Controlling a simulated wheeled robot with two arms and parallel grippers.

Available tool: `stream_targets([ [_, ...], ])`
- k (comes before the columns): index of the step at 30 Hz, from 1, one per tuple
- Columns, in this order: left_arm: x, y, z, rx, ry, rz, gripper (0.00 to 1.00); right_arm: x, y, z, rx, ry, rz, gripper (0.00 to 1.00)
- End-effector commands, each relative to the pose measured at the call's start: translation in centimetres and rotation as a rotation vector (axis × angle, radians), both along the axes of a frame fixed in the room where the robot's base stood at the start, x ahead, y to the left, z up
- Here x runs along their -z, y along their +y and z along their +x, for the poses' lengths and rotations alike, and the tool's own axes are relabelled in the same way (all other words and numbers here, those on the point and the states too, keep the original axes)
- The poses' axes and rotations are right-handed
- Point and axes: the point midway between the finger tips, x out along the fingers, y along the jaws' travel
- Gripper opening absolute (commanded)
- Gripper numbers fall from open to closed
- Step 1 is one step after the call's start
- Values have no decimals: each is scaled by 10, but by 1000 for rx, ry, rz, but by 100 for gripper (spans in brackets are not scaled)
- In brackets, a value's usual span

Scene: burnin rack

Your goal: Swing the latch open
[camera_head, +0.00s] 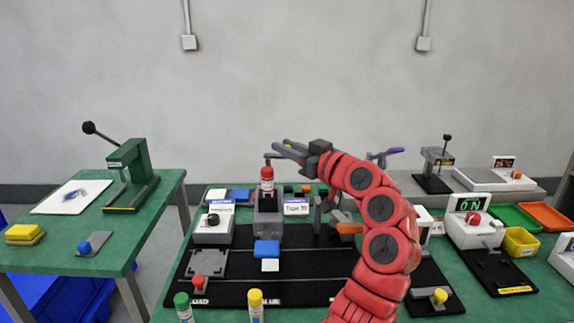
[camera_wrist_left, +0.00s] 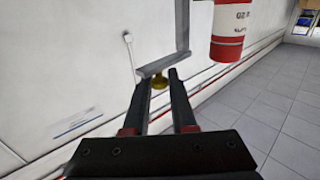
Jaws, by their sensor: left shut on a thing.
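My left gripper (camera_head: 278,150) reaches in at the end of the red arm, just above a red-capped cylinder (camera_head: 267,180) on a grey stand (camera_head: 268,226). The knob is at the lower end of a bent grey bar (camera_wrist_left: 183,25), which I take for the latch. A red-and-white cylinder (camera_wrist_left: 228,32) is beside the bar, to its right. In the head view the knob is too small to make out. My right gripper is not in view.
The black mat (camera_head: 225,288) bears several fixtures, including a white box with a black knob (camera_head: 213,228) and a blue block (camera_head: 267,249). A lever press (camera_head: 128,170) stands on the left table.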

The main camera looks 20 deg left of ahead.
Motion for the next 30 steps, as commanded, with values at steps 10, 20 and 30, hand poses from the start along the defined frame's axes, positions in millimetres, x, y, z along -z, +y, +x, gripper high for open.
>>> stream_targets([
  [10, 2, 1, 5, -104, 4, 1, 0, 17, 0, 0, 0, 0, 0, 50],
  [20, 0, 2, 6, -131, 2, 1, 0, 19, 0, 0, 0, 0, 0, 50],
  [30, 0, 2, 6, -130, 0, 1, 30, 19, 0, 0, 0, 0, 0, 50],
])
